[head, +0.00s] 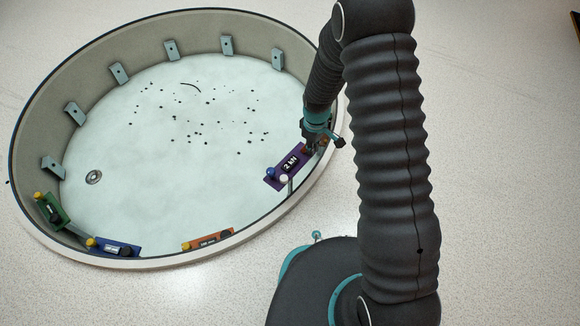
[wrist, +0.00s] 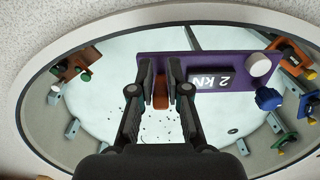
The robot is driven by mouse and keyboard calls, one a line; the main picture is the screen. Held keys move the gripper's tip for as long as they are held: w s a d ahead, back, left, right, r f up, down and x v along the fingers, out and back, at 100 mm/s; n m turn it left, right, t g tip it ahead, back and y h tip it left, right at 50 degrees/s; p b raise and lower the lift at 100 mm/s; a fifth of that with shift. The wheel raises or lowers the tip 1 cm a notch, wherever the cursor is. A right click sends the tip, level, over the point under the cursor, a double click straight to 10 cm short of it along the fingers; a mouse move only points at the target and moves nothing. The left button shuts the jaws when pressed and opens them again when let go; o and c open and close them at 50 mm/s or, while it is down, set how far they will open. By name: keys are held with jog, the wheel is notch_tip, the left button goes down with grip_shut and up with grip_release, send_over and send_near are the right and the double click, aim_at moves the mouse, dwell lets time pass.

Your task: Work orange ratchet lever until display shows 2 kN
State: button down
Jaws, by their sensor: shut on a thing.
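The purple unit (head: 286,167) is mounted inside the near right wall of a round ring. Its dark display (head: 291,163) reads 2 kN, and the same display (wrist: 211,79) shows 2 kN upside down in the wrist view. The orange ratchet lever (wrist: 161,95) is at one end of the purple unit, between the fingers. My gripper (wrist: 161,85) is shut on the orange lever, with one finger on each side. In the head view my gripper (head: 313,146) is at the far end of the purple unit and partly hides the lever.
The round ring (head: 160,262) has several grey brackets on its inner wall. A green unit (head: 52,211), a blue unit (head: 113,247) and an orange unit (head: 208,240) are on its near side. A blue knob (wrist: 268,98) and a white knob (wrist: 258,64) are on the purple unit. Dark specks dot the pale floor.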

jog(key=shift+w+a+r, duration=0.1)
jog(key=shift+w+r, duration=0.05)
jog(key=shift+w, duration=0.1)
jog(key=shift+w+a+r, duration=0.25)
jog(key=shift+w+a, duration=0.1)
jog(key=shift+a, duration=0.15)
jog(key=shift+w+a, duration=0.1)
jog(key=c, duration=1.9)
grip_release()
jog(key=o, duration=1.2)
jog(key=shift+s, duration=0.2)
